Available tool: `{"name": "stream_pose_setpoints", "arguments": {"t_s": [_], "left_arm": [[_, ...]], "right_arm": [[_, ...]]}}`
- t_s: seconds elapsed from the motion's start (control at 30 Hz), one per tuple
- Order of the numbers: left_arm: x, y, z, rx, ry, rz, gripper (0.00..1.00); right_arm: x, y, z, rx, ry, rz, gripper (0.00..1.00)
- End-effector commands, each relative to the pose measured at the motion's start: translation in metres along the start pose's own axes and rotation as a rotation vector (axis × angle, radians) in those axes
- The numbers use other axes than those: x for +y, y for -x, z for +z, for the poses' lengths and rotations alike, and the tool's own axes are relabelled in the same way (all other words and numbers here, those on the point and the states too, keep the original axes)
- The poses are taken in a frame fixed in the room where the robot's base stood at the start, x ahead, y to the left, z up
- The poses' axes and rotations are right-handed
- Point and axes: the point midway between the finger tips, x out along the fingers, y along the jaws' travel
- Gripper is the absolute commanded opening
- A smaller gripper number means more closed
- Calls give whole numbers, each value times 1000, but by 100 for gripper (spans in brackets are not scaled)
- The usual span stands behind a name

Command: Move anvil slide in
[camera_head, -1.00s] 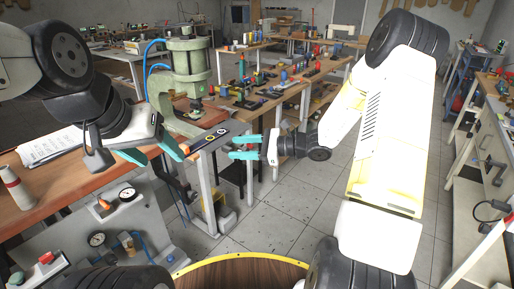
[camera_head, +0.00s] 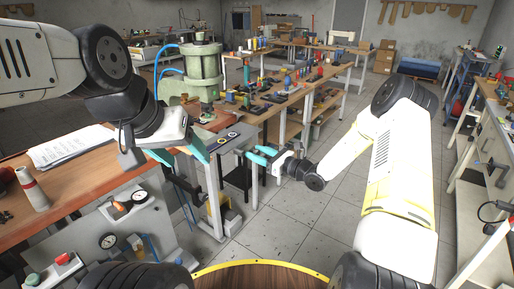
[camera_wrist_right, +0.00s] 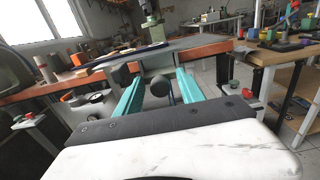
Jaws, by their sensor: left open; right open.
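The anvil slide appears to be the dark plate with ring-shaped marks (camera_head: 230,137) at the bench's right end, in front of the green press (camera_head: 195,75). In the right wrist view a flat dark plate (camera_wrist_right: 130,55) lies ahead, below the press column (camera_wrist_right: 152,32). My left gripper (camera_head: 180,155) is open and empty at the bench's front edge, left of the plate. My right gripper (camera_head: 256,154) is open, just right of the plate's end. In the right wrist view its teal fingers (camera_wrist_right: 158,78) are apart. Two dark round knobs (camera_wrist_right: 160,87) (camera_wrist_right: 122,73) show near them; whether they touch is unclear.
A panel with gauges (camera_head: 108,241) is below. A parts table (camera_head: 290,92) stands behind. The tiled floor (camera_head: 290,220) at right is clear.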

Motion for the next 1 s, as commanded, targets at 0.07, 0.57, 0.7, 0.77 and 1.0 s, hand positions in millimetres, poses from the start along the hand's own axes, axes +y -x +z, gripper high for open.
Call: {"name": "stream_pose_setpoints", "arguments": {"t_s": [0.07,0.57,0.7,0.77,1.0], "left_arm": [[0,0,0,0,0,0,61],[0,0,0,0,0,0,61],[0,0,0,0,0,0,61],[0,0,0,0,0,0,61],[0,0,0,0,0,0,61]], "right_arm": [[0,-2,0,0,1,0,46],[0,-2,0,0,1,0,0],[0,-2,0,0,1,0,0],[0,-2,0,0,1,0,0],[0,-2,0,0,1,0,0]]}}
